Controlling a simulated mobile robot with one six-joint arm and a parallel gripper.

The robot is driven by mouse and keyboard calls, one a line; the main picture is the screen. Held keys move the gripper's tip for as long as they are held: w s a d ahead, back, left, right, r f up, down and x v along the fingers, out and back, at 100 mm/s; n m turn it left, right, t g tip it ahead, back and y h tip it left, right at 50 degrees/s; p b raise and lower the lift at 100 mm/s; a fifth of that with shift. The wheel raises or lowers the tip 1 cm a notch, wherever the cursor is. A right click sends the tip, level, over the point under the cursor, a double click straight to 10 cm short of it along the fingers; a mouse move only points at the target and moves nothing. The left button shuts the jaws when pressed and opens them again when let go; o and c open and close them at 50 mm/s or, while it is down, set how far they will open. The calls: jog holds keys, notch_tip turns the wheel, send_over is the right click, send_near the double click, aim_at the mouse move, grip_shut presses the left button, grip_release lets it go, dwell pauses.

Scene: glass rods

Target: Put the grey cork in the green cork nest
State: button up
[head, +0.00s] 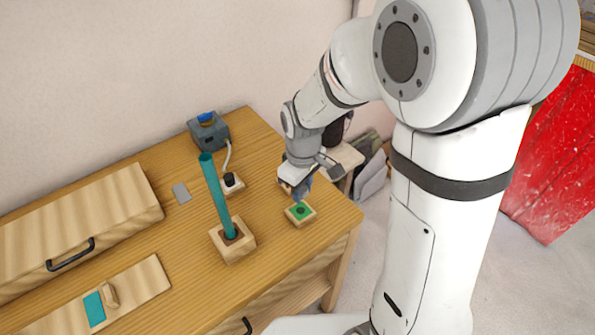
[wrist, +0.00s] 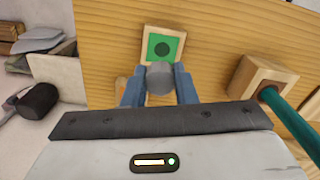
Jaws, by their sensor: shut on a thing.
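The green cork nest (head: 300,211) is a small wooden block with a green top and a dark round hole, near the right end of the wooden table. It also shows in the wrist view (wrist: 163,46), just beyond my fingertips. My gripper (wrist: 160,80) is shut on the grey cork (wrist: 159,76), a short grey cylinder between the blue fingers. In the head view my gripper (head: 301,190) is close behind the nest; the cork is hard to make out there. The cork looks apart from the hole, but its height above the block is unclear.
A wooden block (head: 233,248) holding an upright teal rod (head: 217,195) stands left of the nest. A wooden drawer box (head: 75,228) and a board (head: 110,300) lie left.

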jog(key=shift+s+a+f+b, duration=0.15)
jog(key=shift+f+b, duration=0.15)
jog(key=shift+f, duration=0.05)
jog(key=shift+f+b, duration=1.8)
jog(key=shift+f, duration=0.65)
jog(key=shift+r+p, duration=0.4)
jog(key=shift+r, duration=0.15)
jog(key=shift+f+b, duration=0.75)
jog(key=shift+f, duration=0.1)
dwell(0.7)
jog(key=shift+r, duration=0.25)
jog(key=shift+r+p, duration=0.65)
jog(key=shift+p, duration=0.05)
jog(key=shift+f+b, duration=0.75)
jog(key=shift+f, duration=0.15)
dwell(0.6)
